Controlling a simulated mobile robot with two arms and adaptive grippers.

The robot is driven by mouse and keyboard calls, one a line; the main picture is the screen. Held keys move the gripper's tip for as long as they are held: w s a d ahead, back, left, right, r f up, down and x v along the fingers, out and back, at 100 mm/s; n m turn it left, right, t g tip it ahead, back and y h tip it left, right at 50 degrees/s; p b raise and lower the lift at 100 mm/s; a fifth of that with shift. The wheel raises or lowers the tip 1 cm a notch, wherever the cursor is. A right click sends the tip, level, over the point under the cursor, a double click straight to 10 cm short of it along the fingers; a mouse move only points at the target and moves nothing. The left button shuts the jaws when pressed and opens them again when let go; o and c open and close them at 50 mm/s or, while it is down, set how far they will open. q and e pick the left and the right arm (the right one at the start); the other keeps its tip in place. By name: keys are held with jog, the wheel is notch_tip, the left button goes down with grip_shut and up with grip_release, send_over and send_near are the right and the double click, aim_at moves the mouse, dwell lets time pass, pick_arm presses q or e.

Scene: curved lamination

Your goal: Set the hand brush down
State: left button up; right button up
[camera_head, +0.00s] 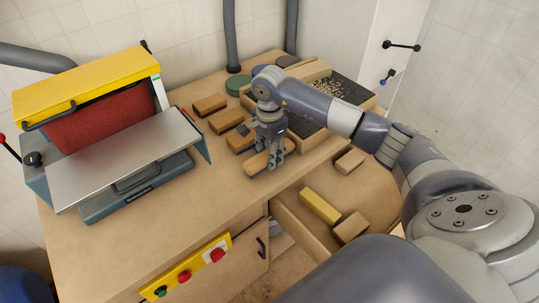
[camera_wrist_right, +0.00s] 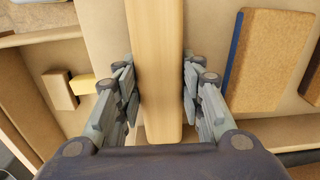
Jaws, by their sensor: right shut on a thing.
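My right gripper (camera_head: 270,157) is shut on the hand brush (camera_head: 256,166), a long light-wood piece with rounded ends, over the bench top close to its front edge. In the right wrist view the brush's wooden back (camera_wrist_right: 157,50) runs lengthwise between the two fingers (camera_wrist_right: 160,100). Its underside is hidden, and I cannot tell whether it touches the bench (camera_head: 185,215). My left gripper is not in view.
Several brown blocks (camera_head: 209,104) lie behind the brush. A sanding machine (camera_head: 125,160) stands at left. A wooden tray (camera_head: 362,102) with dark contents is at back right. Below the front edge is an open drawer (camera_head: 300,226) near a yellow block (camera_head: 320,205).

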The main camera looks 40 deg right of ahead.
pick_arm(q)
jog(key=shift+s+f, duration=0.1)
pick_arm(e)
jog(key=o, duration=0.7)
jog(key=shift+f, duration=0.15)
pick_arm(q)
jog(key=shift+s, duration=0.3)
pick_arm(e)
jog(key=o, duration=0.4)
pick_arm(q)
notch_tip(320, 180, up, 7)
jog(key=p, duration=0.7)
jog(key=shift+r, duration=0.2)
pick_arm(e)
notch_tip(320, 180, up, 12)
jog(key=shift+r, duration=0.2)
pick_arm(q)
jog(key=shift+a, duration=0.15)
